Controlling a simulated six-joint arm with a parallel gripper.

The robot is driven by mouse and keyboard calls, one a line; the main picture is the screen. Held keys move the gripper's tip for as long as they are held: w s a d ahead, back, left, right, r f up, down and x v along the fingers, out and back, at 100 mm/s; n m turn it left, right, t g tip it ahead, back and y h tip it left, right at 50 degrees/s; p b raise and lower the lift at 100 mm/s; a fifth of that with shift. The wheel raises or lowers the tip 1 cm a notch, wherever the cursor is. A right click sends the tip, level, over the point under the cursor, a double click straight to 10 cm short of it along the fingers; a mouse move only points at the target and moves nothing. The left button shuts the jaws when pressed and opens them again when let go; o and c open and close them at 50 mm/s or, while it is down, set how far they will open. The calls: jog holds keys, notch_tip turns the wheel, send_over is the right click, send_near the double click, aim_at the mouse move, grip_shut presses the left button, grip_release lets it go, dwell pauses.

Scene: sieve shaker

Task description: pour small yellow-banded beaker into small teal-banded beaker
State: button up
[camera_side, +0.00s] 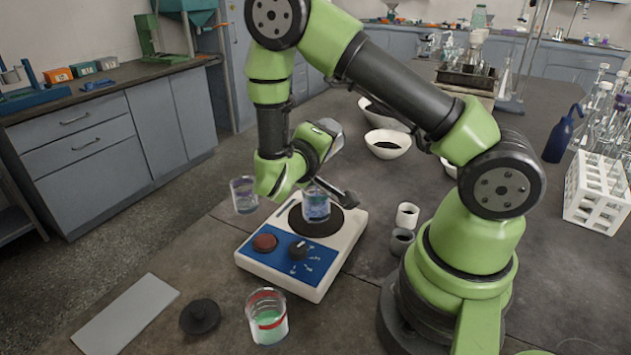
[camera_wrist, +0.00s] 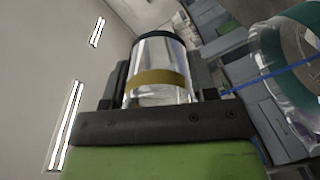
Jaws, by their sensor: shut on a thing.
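My gripper (camera_wrist: 160,82) is shut on the small yellow-banded beaker (camera_wrist: 158,78), which fills the middle of the wrist view between the dark fingers. The beaker is clear glass with a dark far end; its contents cannot be made out. A clear beaker with a teal band (camera_wrist: 285,62) is partly in view at the right edge, apart from the held one, with a blue line across it. In the side view, my wrist is bent over the white-and-blue device (camera_side: 290,278). I cannot tell there which glass is the held one.
A beaker with bluish contents (camera_side: 316,206) shows over the device's round dark plate. Another clear beaker (camera_side: 244,195) shows left of the device, by the bench edge. A red-banded beaker (camera_side: 267,318) holding green stands in front.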

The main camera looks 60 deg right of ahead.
jog(key=shift+a+r+h, duration=0.1)
jog(key=shift+r+h, duration=0.05)
jog(key=shift+h, duration=0.35)
dwell(0.8)
jog(key=shift+d+f+y, duration=0.2)
jog(key=shift+d+y, duration=0.1)
jog(key=shift+y, duration=0.8)
jog(key=shift+d+f+y, duration=0.1)
jog(key=shift+f+y, duration=0.3)
jog(key=shift+y, duration=0.3)
